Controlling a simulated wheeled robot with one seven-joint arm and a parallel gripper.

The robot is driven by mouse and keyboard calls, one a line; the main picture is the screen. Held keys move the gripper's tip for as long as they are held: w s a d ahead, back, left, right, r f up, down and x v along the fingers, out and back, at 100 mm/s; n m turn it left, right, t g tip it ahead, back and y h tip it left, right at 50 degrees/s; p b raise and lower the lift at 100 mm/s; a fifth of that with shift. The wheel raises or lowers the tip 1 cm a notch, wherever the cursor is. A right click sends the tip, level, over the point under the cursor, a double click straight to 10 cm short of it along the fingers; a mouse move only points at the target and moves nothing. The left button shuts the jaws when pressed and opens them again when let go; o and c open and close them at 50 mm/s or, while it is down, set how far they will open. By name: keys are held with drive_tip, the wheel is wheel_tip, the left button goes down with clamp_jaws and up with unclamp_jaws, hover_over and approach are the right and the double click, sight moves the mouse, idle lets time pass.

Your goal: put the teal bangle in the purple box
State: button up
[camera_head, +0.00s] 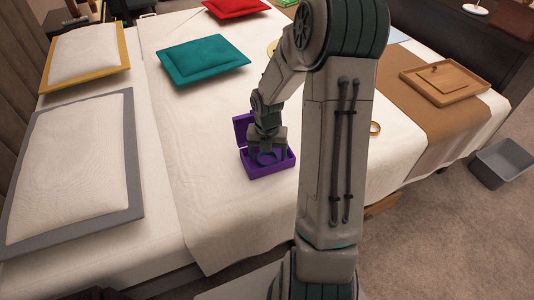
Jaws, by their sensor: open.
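The purple box (252,170) lies on the white bed cover with its lid raised at the back. The teal bangle (266,158) shows as a small dark teal ring inside the box's outline, just below my gripper. My gripper (266,151) points down over the box, and its fingers are small and partly hidden in this view. It is open. I cannot tell whether the bangle touches the box floor or the fingers. My arm hides part of the bed to the right of the box.
A gold ring (375,128) lies right of my arm. A wooden tray (444,84) rests on the brown runner (432,129). Teal (203,60), red (236,7), grey-edged (70,167) and yellow-edged (86,53) pillows lie around. A grey bin (502,163) stands on the floor.

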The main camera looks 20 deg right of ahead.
wheel_tip(320, 180, up, 11)
drive_tip(key=p, duration=0.4)
drive_tip(key=s+a+r+m, duration=0.4)
drive_tip(key=s+m, duration=0.4)
drive_tip(key=m, duration=0.7)
drive_tip(key=s+a+r+m+t, duration=0.1)
drive_tip(key=s+a+r+m, duration=0.4)
drive_tip(key=m, duration=0.9)
drive_tip(key=s+r, duration=0.2)
drive_tip(key=s, duration=0.2)
drive_tip(key=shift+s+a+m+t, duration=0.2)
drive_tip(key=shift+s+m+t, duration=0.1)
drive_tip(key=shift+m, duration=0.1)
